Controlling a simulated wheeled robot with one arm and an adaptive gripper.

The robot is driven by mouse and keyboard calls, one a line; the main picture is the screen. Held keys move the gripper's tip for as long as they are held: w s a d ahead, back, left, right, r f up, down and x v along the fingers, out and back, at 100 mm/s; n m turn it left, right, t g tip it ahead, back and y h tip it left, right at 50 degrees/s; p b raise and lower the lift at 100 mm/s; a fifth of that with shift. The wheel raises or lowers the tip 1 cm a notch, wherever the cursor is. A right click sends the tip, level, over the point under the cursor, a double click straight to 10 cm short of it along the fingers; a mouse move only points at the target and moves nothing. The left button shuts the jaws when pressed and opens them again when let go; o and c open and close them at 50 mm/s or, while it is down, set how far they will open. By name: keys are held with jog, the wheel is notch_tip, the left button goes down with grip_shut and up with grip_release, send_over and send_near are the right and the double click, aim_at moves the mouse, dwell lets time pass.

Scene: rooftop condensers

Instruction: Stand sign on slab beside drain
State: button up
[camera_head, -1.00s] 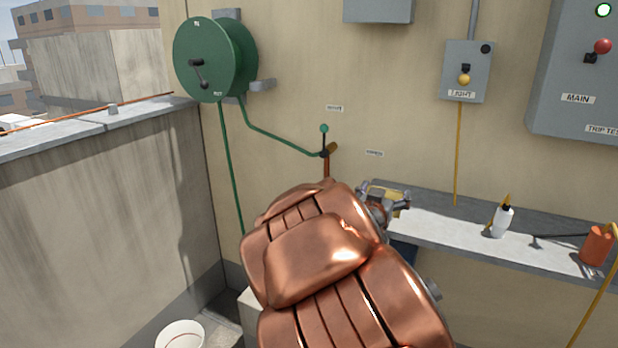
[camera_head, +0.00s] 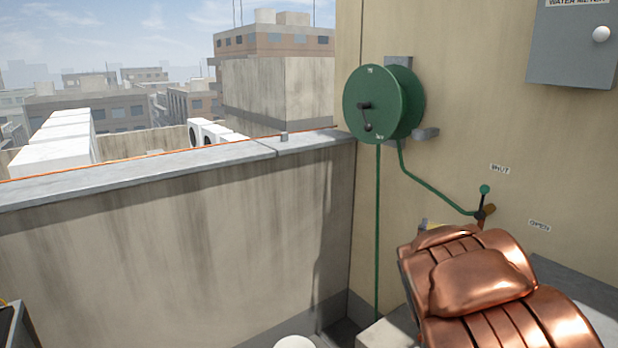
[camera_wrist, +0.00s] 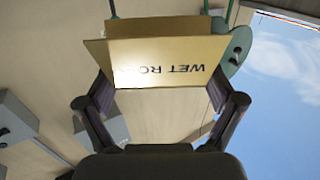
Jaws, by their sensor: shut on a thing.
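The yellow folded sign (camera_wrist: 200,50) shows in the wrist view with upside-down dark lettering that starts "WET RO". My gripper (camera_wrist: 162,98) is shut on it, one finger at each side of the sign. In the head view, my copper-coloured arm hides the gripper and nearly all of the sign; a small yellow patch (camera_head: 432,225) shows behind the arm. A pale block (camera_head: 385,335), which may be the slab, shows at the bottom, left of my arm, partly cut off. I cannot make out the drain in either view.
A green hose reel (camera_head: 385,102) hangs on the beige wall, its hose running to a tap with a lever (camera_head: 483,200). A grey parapet (camera_head: 190,240) runs along the left. A white round bucket (camera_head: 295,343) is cut off at the bottom. A grey ledge (camera_head: 580,290) is at right.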

jog(key=w+a+r+n+y+p, duration=0.1)
jog(key=w+a+n+y+p, duration=0.1)
jog(key=a, duration=0.6)
jog(key=w+a+n+t+y+p, duration=0.1)
jog(key=w+a+n+y, duration=0.1)
jog(key=w+a+y, duration=0.3)
jog(key=w+a, duration=0.1)
jog(key=a, duration=0.2)
jog(key=shift+a+r+n+t+y+p, duration=0.3)
jog(key=shift+a+r+n+p, duration=0.05)
jog(key=shift+r+n+p, duration=0.05)
